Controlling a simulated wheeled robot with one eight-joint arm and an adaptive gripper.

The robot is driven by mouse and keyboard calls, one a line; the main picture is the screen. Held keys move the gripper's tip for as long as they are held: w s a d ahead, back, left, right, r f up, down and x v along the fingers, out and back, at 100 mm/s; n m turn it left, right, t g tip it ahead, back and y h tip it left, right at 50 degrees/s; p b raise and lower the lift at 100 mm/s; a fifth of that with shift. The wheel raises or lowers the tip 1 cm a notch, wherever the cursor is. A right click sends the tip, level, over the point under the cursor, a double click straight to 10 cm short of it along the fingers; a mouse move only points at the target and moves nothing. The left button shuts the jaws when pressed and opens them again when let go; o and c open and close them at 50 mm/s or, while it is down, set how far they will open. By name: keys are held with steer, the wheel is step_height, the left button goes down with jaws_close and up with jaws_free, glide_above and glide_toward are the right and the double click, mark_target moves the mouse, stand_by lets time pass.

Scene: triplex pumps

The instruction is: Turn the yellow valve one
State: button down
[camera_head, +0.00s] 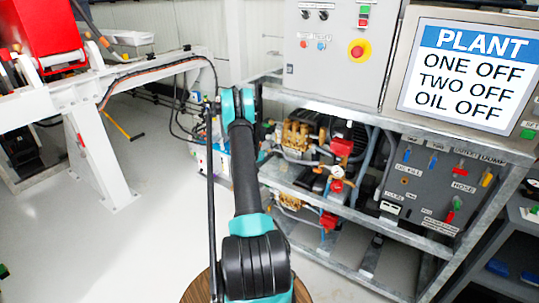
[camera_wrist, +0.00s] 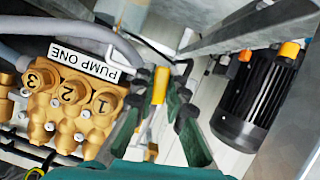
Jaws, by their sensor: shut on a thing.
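The yellow valve handle (camera_wrist: 160,85) shows in the wrist view, just right of the brass pump block (camera_wrist: 72,105) labelled PUMP ONE. My gripper (camera_wrist: 166,88) has dark green fingers on both sides of the yellow handle and is shut on it. The handle points roughly up and down in that picture. In the head view my arm reaches toward the pump frame and hides the gripper and this handle. A screen (camera_head: 468,80) reads PLANT ONE OFF, TWO OFF, OIL OFF.
A black motor (camera_wrist: 258,98) lies right of my fingers, and a grey hose (camera_wrist: 70,28) runs above the pump label. Metal frame rails (camera_head: 350,210) surround the pumps. A valve panel (camera_head: 440,185) is at right.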

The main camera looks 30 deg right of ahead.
steer(key=shift+m+t+y, duration=0.3)
steer(key=shift+m+t, duration=0.2)
steer(key=shift+m, duration=0.1)
steer(key=shift+a, duration=0.1)
steer(key=c, duration=1.5)
jaws_free()
steer(key=shift+c, duration=0.2)
steer(key=v, duration=1.2)
